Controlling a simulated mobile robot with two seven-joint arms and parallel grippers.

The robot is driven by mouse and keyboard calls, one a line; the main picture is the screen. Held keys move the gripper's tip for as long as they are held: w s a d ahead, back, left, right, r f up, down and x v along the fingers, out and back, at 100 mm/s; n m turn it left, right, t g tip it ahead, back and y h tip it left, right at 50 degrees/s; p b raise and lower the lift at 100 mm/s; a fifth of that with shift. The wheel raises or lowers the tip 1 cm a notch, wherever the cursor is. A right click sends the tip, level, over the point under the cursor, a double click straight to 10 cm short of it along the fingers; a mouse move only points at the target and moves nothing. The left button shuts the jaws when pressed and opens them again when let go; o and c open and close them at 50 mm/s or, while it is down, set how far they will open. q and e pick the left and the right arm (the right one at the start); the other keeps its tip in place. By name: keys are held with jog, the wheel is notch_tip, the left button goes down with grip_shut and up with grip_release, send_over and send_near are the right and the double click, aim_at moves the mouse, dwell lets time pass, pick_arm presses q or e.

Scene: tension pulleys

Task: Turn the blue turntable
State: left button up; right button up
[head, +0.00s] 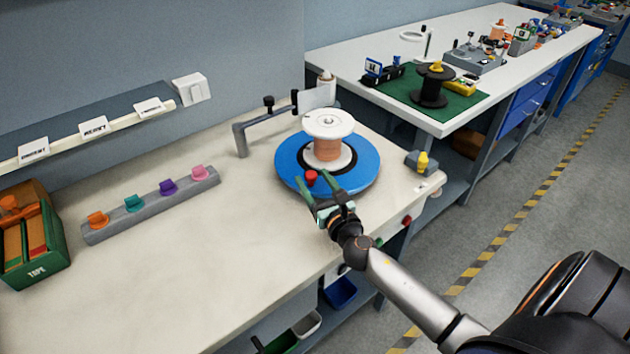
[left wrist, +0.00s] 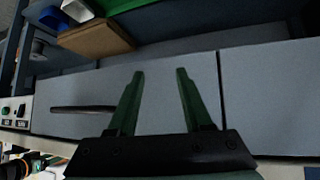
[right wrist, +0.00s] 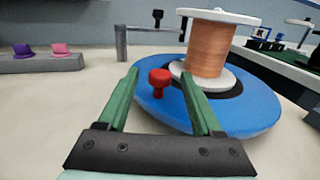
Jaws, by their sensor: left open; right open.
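The blue turntable (head: 359,181) sits on the light bench, with a spool of copper-coloured wire (head: 328,146) standing at its middle. A red knob (head: 311,177) stands up from the turntable's near edge. My right gripper (head: 320,182) is open at that edge, its green fingers on either side of the red knob. In the right wrist view the knob (right wrist: 159,82) appears between the open fingertips, and blue turntable surface (right wrist: 245,108) lies beyond. My left gripper (left wrist: 160,75) is open and empty, facing grey drawer fronts; it does not show in the head view.
A grey arm on a post (head: 241,140) stands behind the turntable. A grey rail (head: 150,207) with coloured pegs and a green tape box (head: 36,240) are at the left. A small yellow-topped block (head: 422,163) is right of the turntable. The front left bench is clear.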

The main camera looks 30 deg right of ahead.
grip_shut()
dwell(0.4)
dwell(0.9)
